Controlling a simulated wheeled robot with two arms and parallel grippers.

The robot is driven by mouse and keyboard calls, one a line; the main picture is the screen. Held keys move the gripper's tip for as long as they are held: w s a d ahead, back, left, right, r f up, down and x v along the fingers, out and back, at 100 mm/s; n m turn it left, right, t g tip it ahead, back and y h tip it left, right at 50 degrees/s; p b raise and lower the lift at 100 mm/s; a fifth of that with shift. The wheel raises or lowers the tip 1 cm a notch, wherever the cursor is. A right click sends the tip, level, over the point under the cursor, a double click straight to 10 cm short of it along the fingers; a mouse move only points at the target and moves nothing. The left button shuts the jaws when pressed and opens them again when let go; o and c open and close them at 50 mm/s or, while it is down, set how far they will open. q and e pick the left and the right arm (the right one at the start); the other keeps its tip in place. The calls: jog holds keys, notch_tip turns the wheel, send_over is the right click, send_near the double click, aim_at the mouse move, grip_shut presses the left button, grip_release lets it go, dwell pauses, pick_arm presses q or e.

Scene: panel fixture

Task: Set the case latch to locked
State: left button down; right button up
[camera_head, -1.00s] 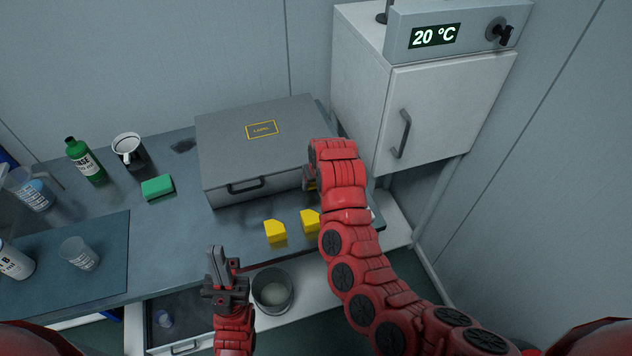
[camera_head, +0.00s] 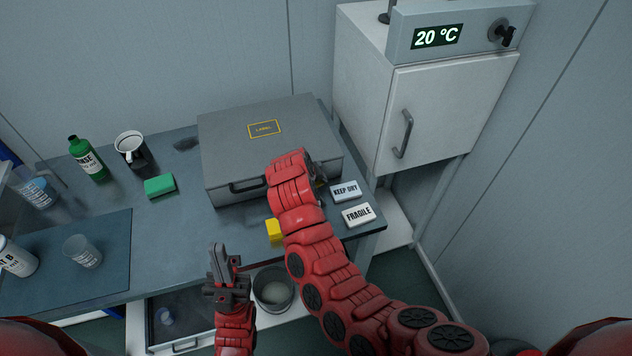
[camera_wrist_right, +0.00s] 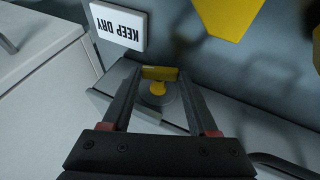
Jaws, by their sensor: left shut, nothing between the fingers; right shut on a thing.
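The grey case (camera_head: 222,150) sits shut on the bench, with a dark carry handle (camera_head: 247,187) on its front. In the right wrist view its latch (camera_wrist_right: 158,89) is a yellow turning piece on a round grey base (camera_wrist_right: 170,107). My right gripper (camera_wrist_right: 160,76) is shut on the latch's yellow bar at its fingertips. In the head view my right arm hides most of that gripper and the latch. I cannot tell whether the latch is at locked. My left gripper (camera_head: 222,262) is shut and empty, in front of the bench edge, apart from the case.
A yellow block (camera_head: 273,231) lies before the case, partly behind my arm. White "KEEP DRY" (camera_head: 346,190) and "FRAGILE" (camera_head: 358,215) blocks lie right of it. A green sponge (camera_head: 160,186), mug (camera_head: 130,149) and bottle (camera_head: 85,158) stand left. A metal pot (camera_head: 273,288) is below the bench edge.

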jog(key=shift+s+a+f+n+t+h+b, duration=0.15)
jog(key=shift+t+h+b, duration=0.15)
jog(key=shift+h, duration=0.2)
jog(key=shift+w+a+f+n+t+h+b, duration=0.1)
jog(key=shift+n+t+h+b, duration=0.15)
jog(key=shift+h, duration=0.25)
jog(key=o, duration=1.4)
